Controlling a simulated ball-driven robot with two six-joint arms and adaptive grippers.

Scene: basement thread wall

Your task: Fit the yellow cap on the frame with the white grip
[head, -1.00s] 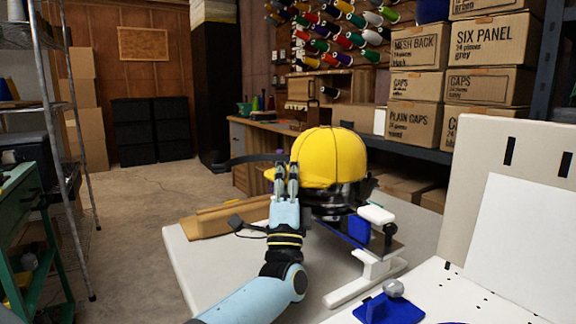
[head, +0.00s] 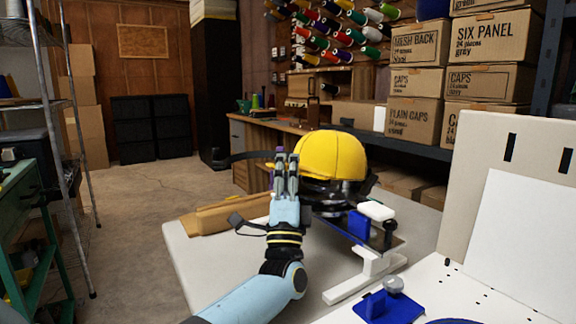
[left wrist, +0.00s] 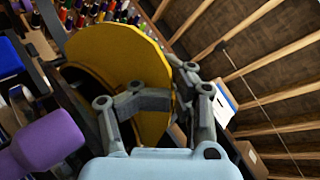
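The yellow cap (head: 332,157) is over the dark round frame (head: 338,197) on the stand at the table's right. A gap at its lower edge shows dark frame parts; I cannot tell if it is seated. The white grip (head: 376,211) sticks out at the front right of this frame. My left gripper (head: 286,160) is at the cap's left side. In the left wrist view its fingers (left wrist: 170,90) lie on both sides of the yellow brim (left wrist: 130,65) and look closed on it. My right gripper is out of view.
A purple grip (left wrist: 50,142) is close on the left in the left wrist view. A blue block (head: 358,224) is beside the white grip. A brown folded box (head: 225,215) lies on the white table (head: 205,265). A white panel (head: 520,235) stands at right.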

